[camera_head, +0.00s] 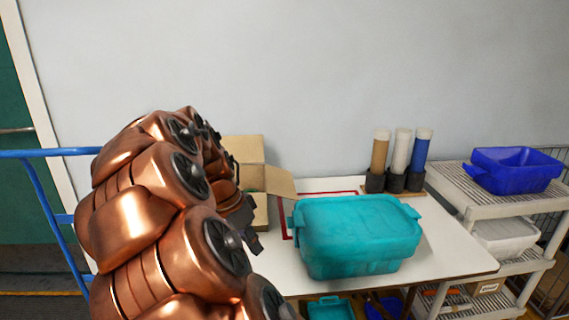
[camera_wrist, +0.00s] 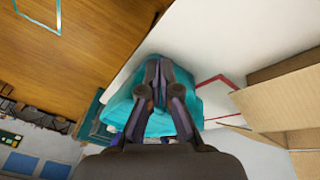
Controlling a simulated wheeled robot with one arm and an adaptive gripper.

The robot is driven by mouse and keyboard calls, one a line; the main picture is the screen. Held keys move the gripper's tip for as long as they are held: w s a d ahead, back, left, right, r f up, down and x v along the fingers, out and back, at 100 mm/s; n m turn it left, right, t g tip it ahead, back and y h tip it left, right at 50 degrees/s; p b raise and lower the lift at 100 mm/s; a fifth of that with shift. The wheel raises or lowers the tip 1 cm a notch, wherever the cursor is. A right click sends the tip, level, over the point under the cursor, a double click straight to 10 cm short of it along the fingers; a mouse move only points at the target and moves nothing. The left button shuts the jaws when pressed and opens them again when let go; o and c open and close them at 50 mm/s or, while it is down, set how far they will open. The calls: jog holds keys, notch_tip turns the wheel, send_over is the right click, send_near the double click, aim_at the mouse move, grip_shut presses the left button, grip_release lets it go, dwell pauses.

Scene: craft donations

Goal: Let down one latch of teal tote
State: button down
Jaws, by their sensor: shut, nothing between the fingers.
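The teal tote (camera_head: 357,236) stands on the white table with its lid on. Its latches show as small tabs at the left end (camera_head: 293,222) and right end (camera_head: 414,219); I cannot tell whether they are up or down. My gripper (camera_head: 255,245) is just left of the tote's left end, partly hidden behind my copper arm. In the wrist view my gripper (camera_wrist: 158,65) is shut and empty, in front of the teal tote (camera_wrist: 205,95), and hides much of it. I cannot tell whether the fingertips touch the tote.
An open cardboard box (camera_head: 243,150) stands behind my gripper and also shows in the wrist view (camera_wrist: 285,95). Three tubes in dark holders (camera_head: 397,182) stand behind the tote. A shelf rack (camera_head: 455,195) with a blue bin (camera_head: 515,172) is at the right. The white table (camera_head: 455,250) is bare right of the tote.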

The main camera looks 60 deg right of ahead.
aim_at(289, 221)
jog(key=d+r+m+g+p, duration=0.1)
jog(key=d+r+m+p, duration=0.7)
jog(key=d, duration=0.5)
jog(key=shift+h, duration=0.4)
jog(key=shift+w+d+f+b, duration=0.15)
jog(key=shift+d+f, duration=0.05)
jog(key=shift+f, duration=1.15)
jog(key=shift+w+d+f+b, duration=0.1)
jog(key=shift+d+f+b, duration=0.1)
jog(key=shift+f, duration=1.1)
jog(key=shift+w+d+f+b, duration=0.1)
jog(key=shift+w+d+f, duration=0.1)
jog(key=shift+f, duration=1.15)
jog(key=shift+f, duration=0.25)
